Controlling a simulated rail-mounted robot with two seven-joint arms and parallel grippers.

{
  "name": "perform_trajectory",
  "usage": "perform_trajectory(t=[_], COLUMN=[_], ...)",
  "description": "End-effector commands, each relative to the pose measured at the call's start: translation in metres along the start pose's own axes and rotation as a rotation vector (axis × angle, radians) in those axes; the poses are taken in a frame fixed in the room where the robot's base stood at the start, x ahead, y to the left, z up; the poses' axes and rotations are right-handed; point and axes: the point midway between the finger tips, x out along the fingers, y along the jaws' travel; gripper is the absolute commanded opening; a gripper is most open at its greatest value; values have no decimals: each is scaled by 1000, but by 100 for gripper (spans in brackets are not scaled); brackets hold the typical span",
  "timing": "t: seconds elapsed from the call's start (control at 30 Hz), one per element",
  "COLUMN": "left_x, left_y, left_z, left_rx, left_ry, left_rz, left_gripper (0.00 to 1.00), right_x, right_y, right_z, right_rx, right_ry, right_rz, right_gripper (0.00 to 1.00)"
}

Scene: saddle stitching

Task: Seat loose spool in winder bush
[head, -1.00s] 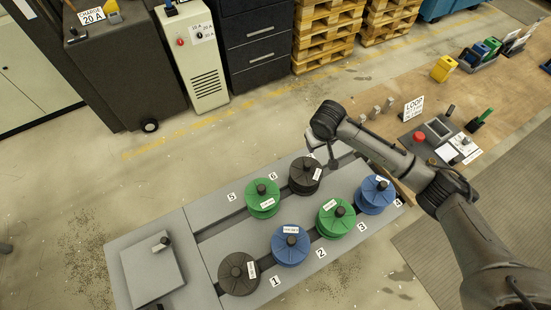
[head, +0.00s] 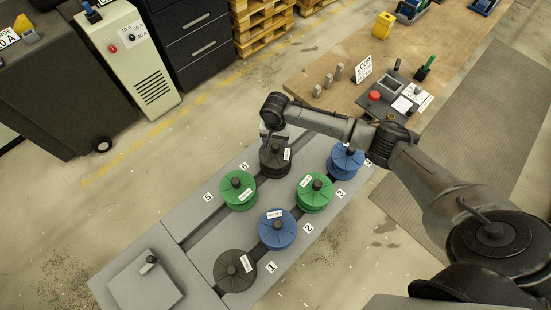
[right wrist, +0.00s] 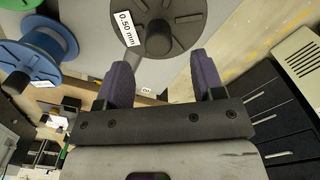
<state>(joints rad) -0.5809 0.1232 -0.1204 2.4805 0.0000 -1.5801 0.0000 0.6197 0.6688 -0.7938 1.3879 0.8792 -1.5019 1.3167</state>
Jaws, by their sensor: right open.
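A dark spool (head: 275,160) is near number 6, and a green one (head: 238,190) near 5. Along the other row are a dark spool (head: 234,271), a blue one (head: 277,230), a green one (head: 314,193) and a blue one (head: 347,160). My right gripper (head: 271,138) is at the far edge of the spool by 6. In the right wrist view its open purple fingers (right wrist: 163,78) point toward a dark spool labelled 0.50 mm (right wrist: 178,38), with nothing between them. I cannot tell which spool is loose or identify the winder bush.
A grey plate with a small knob (head: 146,283) is at the bench's near left end. A wooden table (head: 350,95) with a control box, red button (head: 374,96) and LOOP sign (head: 364,68) stands behind. Drawers and pallets are further back. Open floor lies left of the bench.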

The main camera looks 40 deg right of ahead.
Motion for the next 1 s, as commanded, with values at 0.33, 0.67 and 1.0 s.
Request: perform_trajectory(t=[0.33,0.67,1.0], left_x=[1,1,2], left_y=[-1,1,2], left_z=[0,0,-1], left_rx=[3,-5,-9], left_ry=[0,2,2], left_rz=[-3,3,7], left_gripper=[62,62,62], right_x=[24,64,74], right_y=[0,1,1], right_z=[0,4,4], right_rx=[-1,-1,-2], right_ry=[0,0,1], right_rz=[0,1,-1], right_gripper=[62,62,62])
